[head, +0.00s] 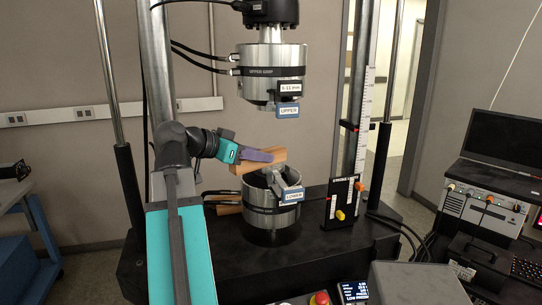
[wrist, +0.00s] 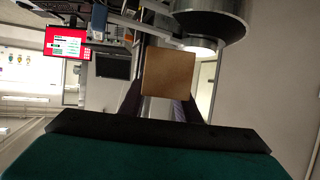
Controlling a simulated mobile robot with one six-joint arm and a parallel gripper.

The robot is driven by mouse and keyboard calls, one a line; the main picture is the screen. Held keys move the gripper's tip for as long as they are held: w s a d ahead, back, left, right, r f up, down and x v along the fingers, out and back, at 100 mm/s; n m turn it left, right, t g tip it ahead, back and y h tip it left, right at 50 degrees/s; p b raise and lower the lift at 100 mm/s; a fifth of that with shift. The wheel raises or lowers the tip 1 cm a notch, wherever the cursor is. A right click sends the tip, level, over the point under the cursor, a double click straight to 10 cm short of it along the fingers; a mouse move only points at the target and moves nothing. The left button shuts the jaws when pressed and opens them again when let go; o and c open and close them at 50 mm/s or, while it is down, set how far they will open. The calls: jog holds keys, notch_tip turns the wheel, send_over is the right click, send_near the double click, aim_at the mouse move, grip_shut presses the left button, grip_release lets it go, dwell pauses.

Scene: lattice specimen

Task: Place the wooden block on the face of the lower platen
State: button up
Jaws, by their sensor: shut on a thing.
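The wooden block (head: 249,167) is in my gripper (head: 268,156), in the head view just above the lower fixture. It also shows in the wrist view (wrist: 168,72), square-on between the two dark fingers. My gripper is shut on it, and the block looks slightly tilted in the head view. The lower fixture (head: 262,218) is a metal cylinder with a dark band and a "LOWER" tag. The block and gripper partly hide its top, so I cannot make out the platen's face clearly. I see no clear contact between block and fixture.
The upper fixture (head: 256,72) hangs above, with a clear gap over the block. Steel columns (head: 158,80) flank the fixtures. More wood (head: 228,207) lies left of the lower fixture. A small black panel with coloured knobs (head: 342,205) stands at right. Cables run at both sides.

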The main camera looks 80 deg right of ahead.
jog(key=d+p, duration=0.1)
jog(key=d, duration=0.3)
jog(key=s+d, duration=0.1)
jog(key=d, duration=0.3)
jog(key=d+f+p, duration=0.1)
jog(key=d, duration=0.4)
jog(key=shift+s+f+p, duration=0.1)
jog(key=shift+s+p, duration=0.2)
jog(key=shift+a+f+p, duration=0.1)
jog(key=shift+f+p, duration=0.3)
jog(key=shift+f, duration=1.35)
jog(key=shift+f, duration=0.15)
jog(key=o, duration=1.1)
